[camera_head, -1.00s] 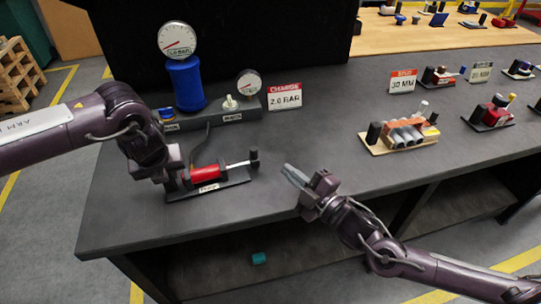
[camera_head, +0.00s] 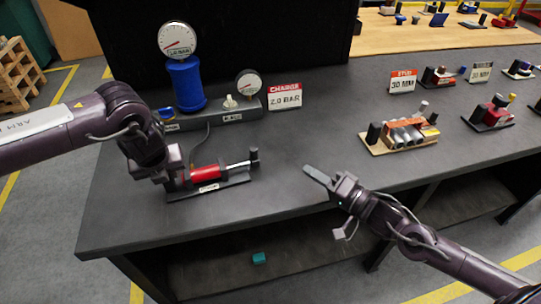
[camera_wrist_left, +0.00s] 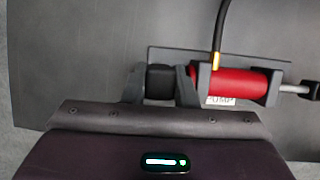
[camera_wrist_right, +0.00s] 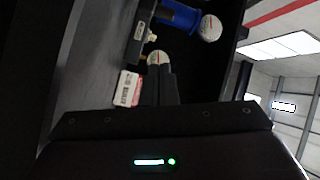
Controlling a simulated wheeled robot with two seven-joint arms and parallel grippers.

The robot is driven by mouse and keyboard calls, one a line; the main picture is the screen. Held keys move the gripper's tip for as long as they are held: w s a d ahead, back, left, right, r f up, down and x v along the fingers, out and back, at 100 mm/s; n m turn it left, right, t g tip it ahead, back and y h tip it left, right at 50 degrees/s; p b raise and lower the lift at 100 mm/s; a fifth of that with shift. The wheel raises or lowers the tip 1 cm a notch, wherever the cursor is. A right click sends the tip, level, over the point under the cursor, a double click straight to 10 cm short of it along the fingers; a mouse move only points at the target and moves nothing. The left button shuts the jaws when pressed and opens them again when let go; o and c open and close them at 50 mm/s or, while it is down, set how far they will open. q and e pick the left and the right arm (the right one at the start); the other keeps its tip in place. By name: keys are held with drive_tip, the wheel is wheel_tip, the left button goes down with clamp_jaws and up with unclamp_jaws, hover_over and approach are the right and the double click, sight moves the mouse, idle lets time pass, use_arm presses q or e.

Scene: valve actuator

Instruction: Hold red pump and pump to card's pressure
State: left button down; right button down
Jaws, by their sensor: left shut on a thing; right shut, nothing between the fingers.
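The red pump (camera_head: 205,173) lies on a dark base plate on the bench, with its rod and black end knob (camera_head: 254,155) to the right. My left gripper (camera_wrist_left: 160,84) is shut on the black block at the pump's left end. The card (camera_head: 285,96) reads CHARGE 2.0 BAR. A blue cylinder (camera_head: 187,84) stands behind with a large gauge (camera_head: 177,40) on top. A smaller gauge (camera_head: 249,83) sits on the grey block. My right gripper (camera_head: 306,170) is shut and empty, right of the knob and apart from it. The card also shows in the right wrist view (camera_wrist_right: 127,89).
A hose runs from the pump to the grey block (camera_head: 232,110). A wooden tray with metal cylinders (camera_head: 404,134) and other small fixtures stand to the right. Bare bench lies between the pump and my right gripper.

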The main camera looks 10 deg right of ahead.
sight(254, 157)
drive_tip(key=m, duration=0.2)
drive_tip(key=d+m, duration=0.1)
drive_tip(key=shift+s+f+m, duration=0.1)
drive_tip(key=shift+s+m, duration=0.05)
drive_tip(key=shift+m, duration=0.65)
drive_tip(key=x, duration=0.9)
drive_tip(key=a, duration=0.1)
drive_tip(key=w+a, duration=0.1)
drive_tip(key=a, duration=0.1)
drive_tip(key=shift+w+a, duration=0.15)
drive_tip(key=shift+a, duration=0.05)
drive_tip(key=shift+w+a, duration=0.1)
drive_tip(key=shift+a, duration=0.4)
drive_tip(key=shift+s+a, duration=0.15)
drive_tip(key=shift+a, duration=1.35)
drive_tip(key=shift+s+a, duration=0.15)
drive_tip(key=shift+a, duration=1.3)
